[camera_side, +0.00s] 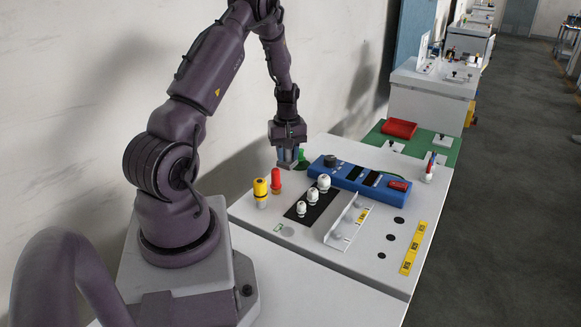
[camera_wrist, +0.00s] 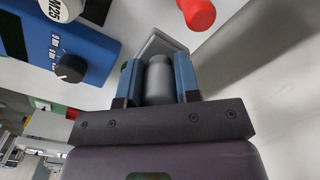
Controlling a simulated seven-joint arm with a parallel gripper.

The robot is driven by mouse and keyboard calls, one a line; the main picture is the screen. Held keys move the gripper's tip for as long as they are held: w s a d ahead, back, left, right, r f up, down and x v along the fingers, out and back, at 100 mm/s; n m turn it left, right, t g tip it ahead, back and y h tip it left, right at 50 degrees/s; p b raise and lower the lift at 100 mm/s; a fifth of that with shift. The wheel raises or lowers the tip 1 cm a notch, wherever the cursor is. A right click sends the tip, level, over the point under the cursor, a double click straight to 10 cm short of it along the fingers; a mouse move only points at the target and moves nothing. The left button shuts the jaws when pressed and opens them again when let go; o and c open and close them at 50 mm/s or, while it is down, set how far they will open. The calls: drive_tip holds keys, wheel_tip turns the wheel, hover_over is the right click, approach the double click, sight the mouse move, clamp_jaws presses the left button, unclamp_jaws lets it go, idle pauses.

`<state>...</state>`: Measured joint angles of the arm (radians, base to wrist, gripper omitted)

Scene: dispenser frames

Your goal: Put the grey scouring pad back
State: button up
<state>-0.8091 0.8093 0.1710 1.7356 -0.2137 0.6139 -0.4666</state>
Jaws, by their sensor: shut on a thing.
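My gripper (camera_side: 288,160) hangs over the back left of the white worktop, beside the blue unit (camera_side: 360,178). In the wrist view, my gripper's blue fingers (camera_wrist: 158,82) are closed on a grey piece with a rounded, cylinder-like part (camera_wrist: 158,76) between them and a wider angular part (camera_wrist: 163,44) beyond the tips. I take this piece for the grey scouring pad, but its full shape is partly hidden. In the side view, only a small grey area shows at the fingertips. I cannot tell whether it touches the worktop.
Near my gripper stand a red-topped post (camera_side: 276,180), also in the wrist view (camera_wrist: 197,14), and a yellow one (camera_side: 261,188). White pegs stand on a black plate (camera_side: 300,214). A pale bracket (camera_side: 347,222) lies right. A red tray (camera_side: 398,128) sits on green behind.

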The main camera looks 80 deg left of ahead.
sight(290, 156)
drive_tip(key=shift+w+a+f, duration=0.3)
drive_tip(key=shift+a+f, duration=0.1)
drive_tip(key=shift+f, duration=0.2)
drive_tip(key=shift+w+a+f, duration=0.3)
drive_tip(key=shift+a+f, duration=0.1)
drive_tip(key=shift+f, duration=0.15)
drive_tip(key=shift+w+a+f, duration=0.1)
drive_tip(key=shift+f, duration=1.6)
drive_tip(key=shift+f, duration=0.15)
drive_tip(key=o, duration=1)
drive_tip(key=shift+c, duration=0.2)
